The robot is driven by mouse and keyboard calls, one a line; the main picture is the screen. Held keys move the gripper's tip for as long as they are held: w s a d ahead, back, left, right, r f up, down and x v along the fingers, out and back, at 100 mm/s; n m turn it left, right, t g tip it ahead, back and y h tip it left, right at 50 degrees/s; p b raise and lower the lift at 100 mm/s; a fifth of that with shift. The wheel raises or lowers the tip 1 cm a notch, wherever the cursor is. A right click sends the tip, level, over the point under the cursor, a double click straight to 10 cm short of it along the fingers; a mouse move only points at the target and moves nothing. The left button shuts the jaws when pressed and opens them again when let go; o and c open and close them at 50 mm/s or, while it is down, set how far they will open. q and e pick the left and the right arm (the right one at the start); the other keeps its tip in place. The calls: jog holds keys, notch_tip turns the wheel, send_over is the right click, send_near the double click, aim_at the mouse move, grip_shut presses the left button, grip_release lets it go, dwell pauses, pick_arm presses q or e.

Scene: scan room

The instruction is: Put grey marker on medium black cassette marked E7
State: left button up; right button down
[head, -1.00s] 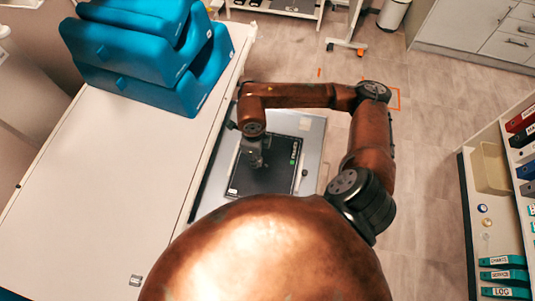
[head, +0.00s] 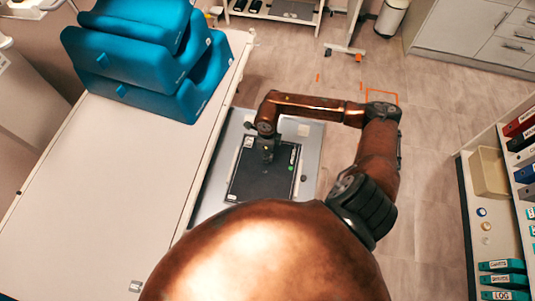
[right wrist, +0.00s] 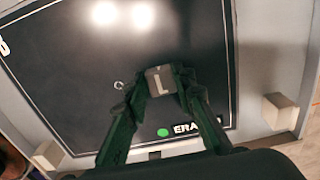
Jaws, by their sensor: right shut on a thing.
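The black cassette (head: 258,185) lies flat on the grey surface beside the white table in the head view. Its dark face (right wrist: 75,95) fills much of the right wrist view. A green dot and white lettering, partly hidden by a finger, show near its edge; I cannot read E7 there. My right gripper (head: 267,157) is over the cassette's face. In the right wrist view my right gripper (right wrist: 162,84) is shut on the grey marker (right wrist: 158,78), a small block with an L on it. I cannot tell whether the marker touches the cassette. My left gripper is not in view.
Blue foam cushions (head: 145,65) are stacked on the white table (head: 110,180) to the left. Pale blocks (right wrist: 280,112) stand by the cassette's edge in the right wrist view. A shelf with binders (head: 500,280) stands at the right. The floor between is clear.

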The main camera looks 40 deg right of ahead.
jog(key=shift+f, duration=0.1)
jog(key=shift+f, duration=0.15)
jog(key=c, duration=1.6)
grip_release()
notch_tip(320, 180, up, 12)
jog(key=shift+r, duration=0.2)
